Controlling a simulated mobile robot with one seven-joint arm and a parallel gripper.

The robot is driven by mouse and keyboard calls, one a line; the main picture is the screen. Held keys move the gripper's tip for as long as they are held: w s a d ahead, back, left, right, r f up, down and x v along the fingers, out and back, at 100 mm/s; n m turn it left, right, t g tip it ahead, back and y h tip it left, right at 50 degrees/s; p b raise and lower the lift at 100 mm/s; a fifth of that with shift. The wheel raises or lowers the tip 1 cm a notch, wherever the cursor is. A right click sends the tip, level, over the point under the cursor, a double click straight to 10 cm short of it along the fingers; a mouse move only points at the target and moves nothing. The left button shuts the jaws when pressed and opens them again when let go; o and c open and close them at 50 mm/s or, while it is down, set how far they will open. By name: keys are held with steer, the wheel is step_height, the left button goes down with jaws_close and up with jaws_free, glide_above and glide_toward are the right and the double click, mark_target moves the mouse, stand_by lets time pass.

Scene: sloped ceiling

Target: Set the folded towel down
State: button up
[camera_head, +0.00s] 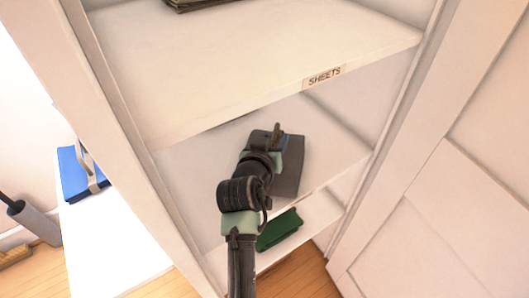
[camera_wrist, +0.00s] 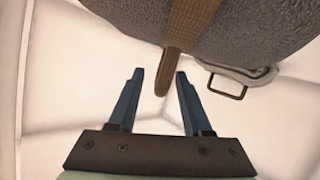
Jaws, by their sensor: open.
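A grey, fuzzy folded towel (camera_wrist: 120,18) with a brown strap (camera_wrist: 188,25) fills the top of the wrist view. In the head view the towel (camera_head: 290,178) shows as a grey slab at the middle shelf (camera_head: 338,158), partly hidden by my arm. It looks to lie on the shelf, but its underside is hidden. My gripper (camera_wrist: 159,75) is open, its two blue fingers apart. In the head view my gripper (camera_head: 272,140) is inside the middle compartment.
An upper shelf labelled SHEETS (camera_head: 324,76) overhangs my arm. A green folded item (camera_head: 278,230) lies on the lower shelf. A pale item with a brown metal-like loop (camera_wrist: 228,82) is at right in the wrist view. A white door (camera_head: 440,200) stands at right; a blue item (camera_head: 78,175) is at left.

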steer(key=v, duration=1)
steer(key=shift+s, duration=0.2)
